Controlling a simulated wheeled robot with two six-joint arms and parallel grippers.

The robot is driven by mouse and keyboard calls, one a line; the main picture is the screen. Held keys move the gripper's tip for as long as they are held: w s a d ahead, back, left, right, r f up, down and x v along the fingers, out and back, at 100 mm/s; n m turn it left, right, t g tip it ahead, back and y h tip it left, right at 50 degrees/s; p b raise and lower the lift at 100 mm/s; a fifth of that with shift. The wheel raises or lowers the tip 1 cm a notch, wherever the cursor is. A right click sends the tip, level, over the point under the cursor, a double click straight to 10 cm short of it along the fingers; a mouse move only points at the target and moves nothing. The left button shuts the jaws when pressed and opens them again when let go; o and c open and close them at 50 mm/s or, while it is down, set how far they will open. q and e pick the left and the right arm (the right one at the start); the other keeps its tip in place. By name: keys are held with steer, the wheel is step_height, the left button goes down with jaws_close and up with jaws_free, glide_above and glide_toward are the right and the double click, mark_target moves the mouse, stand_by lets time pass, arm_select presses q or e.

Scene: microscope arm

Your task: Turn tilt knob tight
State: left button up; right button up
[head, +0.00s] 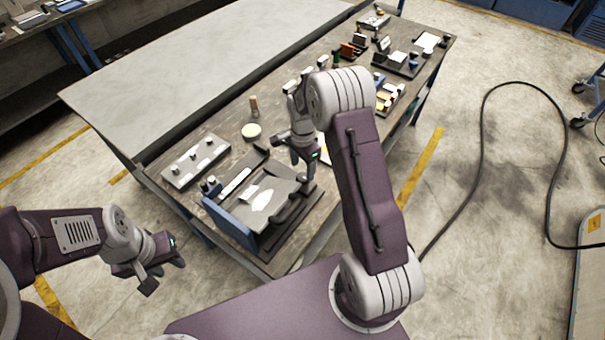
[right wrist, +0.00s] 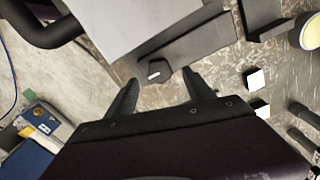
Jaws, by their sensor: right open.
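In the right wrist view, a dark knob (right wrist: 154,73) with a short white mark sits at the edge of a grey block. My right gripper (right wrist: 158,92) is open, with its two dark fingers on either side of the knob's near side; I cannot tell whether they touch it. In the head view my right gripper (head: 304,172) is low over the right side of the grey fixture (head: 262,200) on the bench, and the knob cannot be made out there. My left gripper (head: 166,276) is open and empty, off the bench at the lower left.
The workbench (head: 225,120) holds a grey tray with small knobs (head: 196,160), a round pale disc (head: 251,131) and several small parts towards the back. A blue block (head: 228,221) stands at the fixture's left side. A black cable (head: 480,150) lies on the floor at right.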

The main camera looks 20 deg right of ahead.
step_height(320, 180, up, 5)
steer(key=shift+s, duration=0.1)
stand_by(0.4)
step_height(320, 180, up, 5)
steer(key=t, duration=0.1)
glide_above(302, 177)
steer(key=a, duration=0.2)
steer(key=s+a+r+n, duration=0.2)
steer(key=s+a+n, duration=0.1)
steer(key=s, duration=0.4)
steer(key=s+f+n, duration=0.4)
steer(key=s+n, duration=0.8)
steer(key=shift+a+f, duration=0.2)
steer(key=shift+a, duration=0.1)
